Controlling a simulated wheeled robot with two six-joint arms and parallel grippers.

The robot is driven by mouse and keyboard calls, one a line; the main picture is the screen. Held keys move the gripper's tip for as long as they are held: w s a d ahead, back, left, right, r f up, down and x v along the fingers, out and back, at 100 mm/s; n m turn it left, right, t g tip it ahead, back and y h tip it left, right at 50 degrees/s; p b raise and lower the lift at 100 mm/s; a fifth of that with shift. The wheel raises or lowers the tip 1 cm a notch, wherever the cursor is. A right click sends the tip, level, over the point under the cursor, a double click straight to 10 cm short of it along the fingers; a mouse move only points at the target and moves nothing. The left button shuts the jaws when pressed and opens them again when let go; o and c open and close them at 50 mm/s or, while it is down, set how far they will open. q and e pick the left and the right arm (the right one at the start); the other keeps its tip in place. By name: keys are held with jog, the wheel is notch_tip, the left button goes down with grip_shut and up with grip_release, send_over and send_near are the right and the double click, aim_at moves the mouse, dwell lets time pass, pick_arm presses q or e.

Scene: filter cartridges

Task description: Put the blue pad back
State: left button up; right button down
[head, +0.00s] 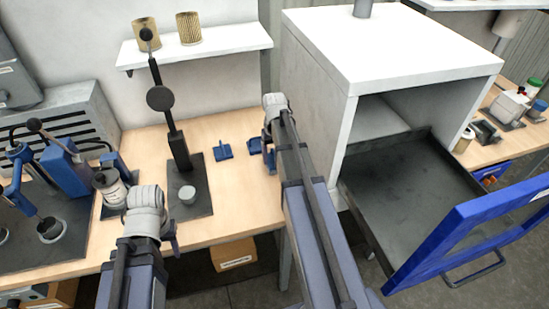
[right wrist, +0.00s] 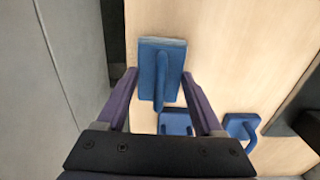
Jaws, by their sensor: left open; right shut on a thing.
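My right gripper (right wrist: 158,82) is shut on a blue pad (right wrist: 152,58) with a handle, seen close up between its fingers in the right wrist view. The held pad looks larger than the others there, so it seems raised above the wooden table. In the head view my right gripper (head: 268,156) is over the table's right end, and the arm hides most of the held pad. Two more blue pads lie on the table, one left (head: 223,151) and one nearer the gripper (head: 255,146). My left gripper (head: 171,234) is open near the table's front edge, its fingers partly hidden.
A black lever press (head: 178,148) stands left of the pads, with a grey cup (head: 187,195) on its base. A white cabinet (head: 318,95) with an open blue door (head: 450,232) stands right. Two filter cartridges (head: 189,28) are on the shelf (head: 215,48).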

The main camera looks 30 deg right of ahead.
jog(key=shift+f, duration=0.15)
grip_release()
notch_tip(320, 180, up, 12)
jog(key=p, duration=1.2)
